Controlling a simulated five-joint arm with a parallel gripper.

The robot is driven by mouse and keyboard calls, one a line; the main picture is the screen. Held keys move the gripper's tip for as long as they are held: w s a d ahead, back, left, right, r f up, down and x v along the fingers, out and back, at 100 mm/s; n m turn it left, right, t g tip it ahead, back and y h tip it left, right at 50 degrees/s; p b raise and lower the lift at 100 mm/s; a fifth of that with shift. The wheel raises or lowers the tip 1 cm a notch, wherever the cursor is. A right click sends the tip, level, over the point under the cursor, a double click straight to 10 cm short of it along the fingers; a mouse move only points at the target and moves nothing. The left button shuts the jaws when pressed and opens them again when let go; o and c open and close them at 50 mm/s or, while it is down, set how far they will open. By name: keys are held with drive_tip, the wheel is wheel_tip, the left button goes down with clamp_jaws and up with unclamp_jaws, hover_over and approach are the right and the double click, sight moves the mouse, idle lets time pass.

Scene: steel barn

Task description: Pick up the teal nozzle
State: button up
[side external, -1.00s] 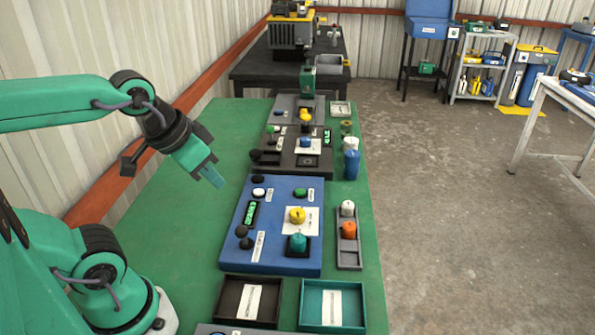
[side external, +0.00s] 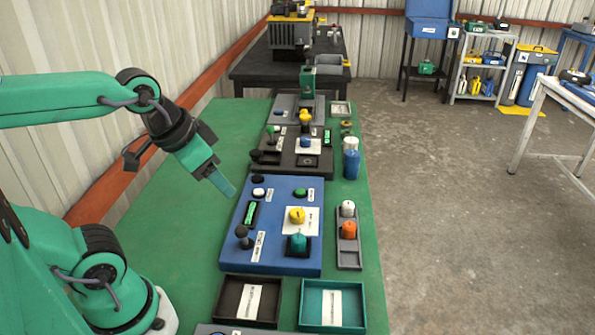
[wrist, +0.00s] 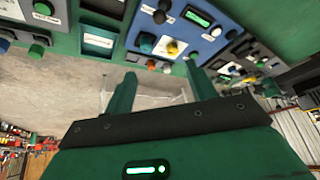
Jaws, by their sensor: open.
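The teal nozzle (side external: 298,242) stands upright on a dark square pad near the front right corner of the blue panel (side external: 240,262). In the wrist view the teal nozzle (wrist: 147,41) shows near the top, above and between the fingers. My gripper (side external: 226,188) hangs in the air up and left of the panel in the side view, apart from the nozzle. Its two fingers also show spread and empty in the wrist view (wrist: 158,74).
A yellow nozzle (side external: 297,215) sits on a white plate just behind the teal one. A grey rack (side external: 348,258) to the right holds white and orange nozzles. A dark tray (side external: 230,300) and teal tray (side external: 357,308) lie in front. Green table is clear at left.

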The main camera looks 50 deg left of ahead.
drive_tip(key=w+m, duration=0.1)
drive_tip(key=m, duration=0.1)
drive_tip(key=m+g, duration=0.5)
drive_tip(key=m, duration=1.8)
hover_over(298, 236)
drive_tip(key=f, duration=1.1)
drive_tip(key=shift+s, duration=0.2)
drive_tip(key=shift+w+d+f+m, duration=0.15)
drive_tip(key=shift+w+f+m, duration=0.15)
drive_tip(key=shift+f+m, duration=0.2)
drive_tip(key=shift+f, duration=1.25)
drive_tip(key=shift+f, duration=0.1)
drive_tip(key=shift+f, duration=2.55)
